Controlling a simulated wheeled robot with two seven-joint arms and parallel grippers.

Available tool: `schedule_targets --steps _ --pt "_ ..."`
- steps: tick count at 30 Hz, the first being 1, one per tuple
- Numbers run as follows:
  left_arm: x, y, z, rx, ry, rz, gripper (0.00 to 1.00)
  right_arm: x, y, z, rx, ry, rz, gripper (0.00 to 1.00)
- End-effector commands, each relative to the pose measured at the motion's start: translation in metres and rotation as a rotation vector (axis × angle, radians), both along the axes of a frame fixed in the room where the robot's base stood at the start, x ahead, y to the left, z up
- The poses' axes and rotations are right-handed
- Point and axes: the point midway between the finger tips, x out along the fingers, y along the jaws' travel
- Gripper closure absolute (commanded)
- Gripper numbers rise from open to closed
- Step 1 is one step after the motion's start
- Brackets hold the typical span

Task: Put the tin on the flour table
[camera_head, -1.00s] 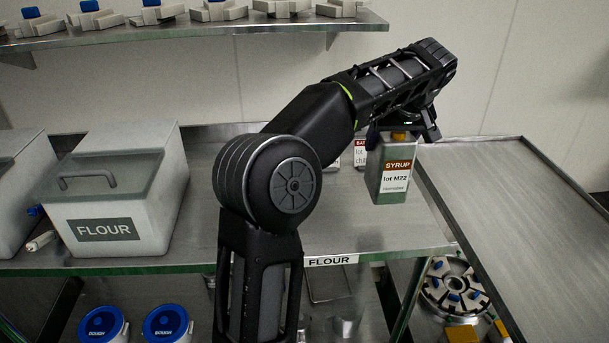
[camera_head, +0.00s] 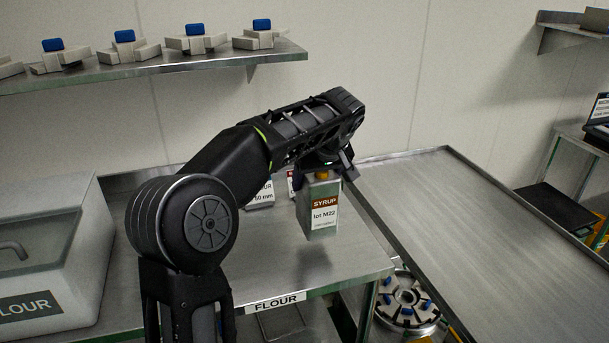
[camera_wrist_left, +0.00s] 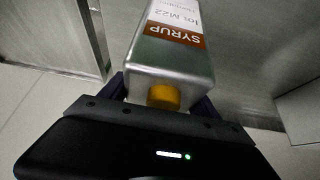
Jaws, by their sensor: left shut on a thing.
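The tin (camera_head: 318,212) is a grey-green metal can with a SYRUP lot M22 label and a yellow cap. My left gripper (camera_head: 322,176) is shut on it near its top and holds it upright in the head view. In the left wrist view the tin (camera_wrist_left: 172,60) sits between the fingers, its yellow cap close to the palm. The flour table (camera_head: 285,255) is a steel table with a FLOUR tag on its front edge. The tin hangs over its right part; I cannot tell whether its base touches the top. My right gripper is not in view.
A large FLOUR bin (camera_head: 60,265) stands on the table's left. Small signs (camera_head: 262,195) stand behind the tin. A rimmed steel table (camera_head: 480,220) adjoins on the right. A wall shelf (camera_head: 150,67) with blue-topped parts is above. A round tooling plate (camera_head: 405,300) sits low between the tables.

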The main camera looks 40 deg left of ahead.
Motion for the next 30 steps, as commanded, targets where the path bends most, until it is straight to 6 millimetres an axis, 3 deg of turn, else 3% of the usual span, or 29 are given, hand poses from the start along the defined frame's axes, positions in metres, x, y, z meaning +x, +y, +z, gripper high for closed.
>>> schedule_targets --steps 5,16,24,30 --pt "0.001 0.000 -0.013 0.002 -0.009 -0.001 1.00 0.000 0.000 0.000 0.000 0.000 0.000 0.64" --pt "0.001 0.000 -0.017 0.003 -0.008 -0.001 1.00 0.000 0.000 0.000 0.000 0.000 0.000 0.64" --pt "0.001 0.000 -0.046 0.002 -0.007 0.000 1.00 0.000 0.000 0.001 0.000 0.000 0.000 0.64" --pt "0.001 0.000 -0.052 0.003 -0.010 0.000 1.00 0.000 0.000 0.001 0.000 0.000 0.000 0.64"
